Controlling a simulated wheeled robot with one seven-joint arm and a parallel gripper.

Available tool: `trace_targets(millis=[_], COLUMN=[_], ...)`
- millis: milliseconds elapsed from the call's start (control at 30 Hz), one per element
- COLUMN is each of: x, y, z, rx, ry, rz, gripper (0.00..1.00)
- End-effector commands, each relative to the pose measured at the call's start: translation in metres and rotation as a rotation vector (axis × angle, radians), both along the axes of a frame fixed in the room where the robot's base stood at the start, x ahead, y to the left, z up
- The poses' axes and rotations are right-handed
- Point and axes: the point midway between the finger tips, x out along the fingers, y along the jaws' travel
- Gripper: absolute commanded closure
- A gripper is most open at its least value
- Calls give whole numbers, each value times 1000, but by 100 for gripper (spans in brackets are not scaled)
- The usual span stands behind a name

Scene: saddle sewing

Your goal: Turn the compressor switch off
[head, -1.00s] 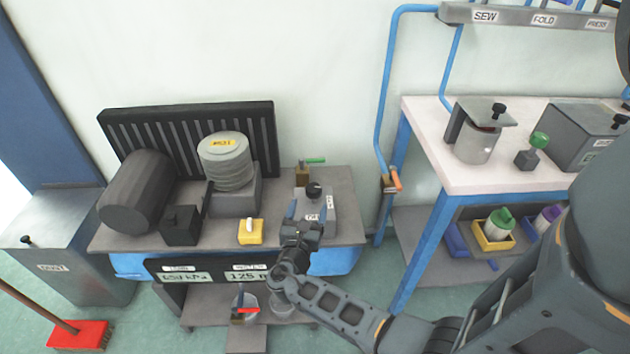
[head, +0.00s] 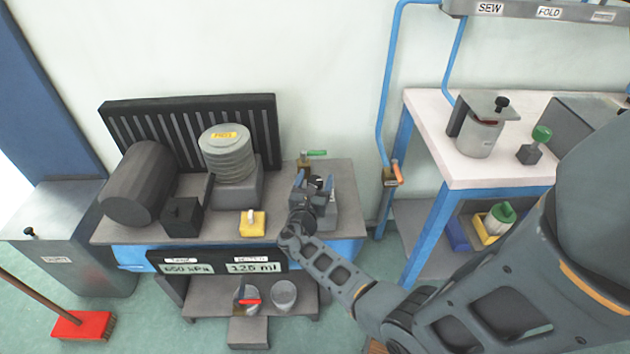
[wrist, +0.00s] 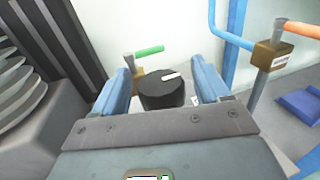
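A round black knob (wrist: 163,92) with a white pointer mark shows in the wrist view. In the head view it is mostly hidden by my gripper (head: 313,182). The knob stands on a small grey block (head: 327,217) at the right end of the compressor bench (head: 345,190). The block's labels are mostly hidden, and I cannot read an on or off mark. The two blue fingers of my gripper (wrist: 163,82) are open, one on each side of the knob, with gaps visible in the wrist view. The white pointer points to the right and slightly up there.
A green-handled valve (head: 312,154) stands just behind the knob. A yellow box with a white toggle (head: 252,223) sits to the left, beside a ribbed cylinder (head: 226,155). An orange-handled valve (head: 394,174) is on the blue pipe to the right. A readout panel (head: 217,264) fronts the bench.

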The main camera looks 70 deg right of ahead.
Motion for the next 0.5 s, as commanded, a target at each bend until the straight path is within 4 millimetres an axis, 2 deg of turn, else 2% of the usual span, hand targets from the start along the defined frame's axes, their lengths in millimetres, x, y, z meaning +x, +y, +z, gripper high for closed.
trace_targets(millis=[67,500], x=[0,0], y=[0,0], z=[0,0], rx=[0,0], ry=[0,0], rz=[0,0], gripper=[32,74])
